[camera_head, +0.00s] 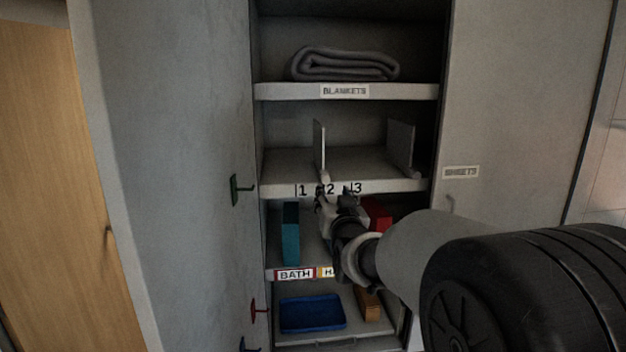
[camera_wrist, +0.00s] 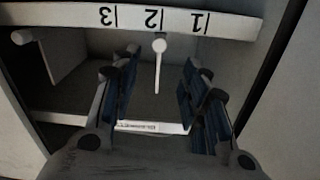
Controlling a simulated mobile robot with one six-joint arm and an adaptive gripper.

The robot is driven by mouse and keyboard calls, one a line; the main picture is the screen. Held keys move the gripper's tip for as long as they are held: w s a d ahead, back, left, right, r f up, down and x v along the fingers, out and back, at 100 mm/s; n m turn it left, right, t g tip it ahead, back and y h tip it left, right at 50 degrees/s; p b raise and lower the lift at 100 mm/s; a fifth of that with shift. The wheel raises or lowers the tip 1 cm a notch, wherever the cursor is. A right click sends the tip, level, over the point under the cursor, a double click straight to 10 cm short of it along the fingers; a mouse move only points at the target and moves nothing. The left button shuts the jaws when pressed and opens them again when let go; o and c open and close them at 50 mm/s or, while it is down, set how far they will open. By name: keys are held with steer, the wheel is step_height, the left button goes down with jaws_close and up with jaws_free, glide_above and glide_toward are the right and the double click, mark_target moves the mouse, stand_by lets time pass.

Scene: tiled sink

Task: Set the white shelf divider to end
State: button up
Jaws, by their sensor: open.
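A pale, whitish upright divider (camera_head: 319,147) stands on the middle shelf (camera_head: 283,170). Its round front knob (camera_head: 325,177) is close to the tick of mark 2 on the shelf edge. In the upside-down wrist view the divider is a thin edge-on strip (camera_wrist: 158,72) below its knob (camera_wrist: 160,45). A second pale divider (camera_head: 401,143) stands further right, beyond mark 3; it shows at the left in the wrist view (camera_wrist: 62,52). My gripper (camera_head: 335,200) is open in front of the shelf edge. In the wrist view the divider shows between its fingers (camera_wrist: 158,88); I cannot tell any contact.
A folded grey blanket (camera_head: 345,64) lies on the shelf above. Below are a teal item (camera_head: 290,233), a red item (camera_head: 377,214), a blue tray (camera_head: 312,314) and an orange-brown block (camera_head: 369,303). Coloured hooks, such as a green one (camera_head: 235,189), stick out on the left.

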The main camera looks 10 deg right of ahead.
mark_target(326, 180)
steer(key=w+p, duration=0.1)
steer(key=w, duration=1)
steer(key=shift+w+d, duration=0.15)
steer(key=shift+w, duration=0.2)
jaws_close()
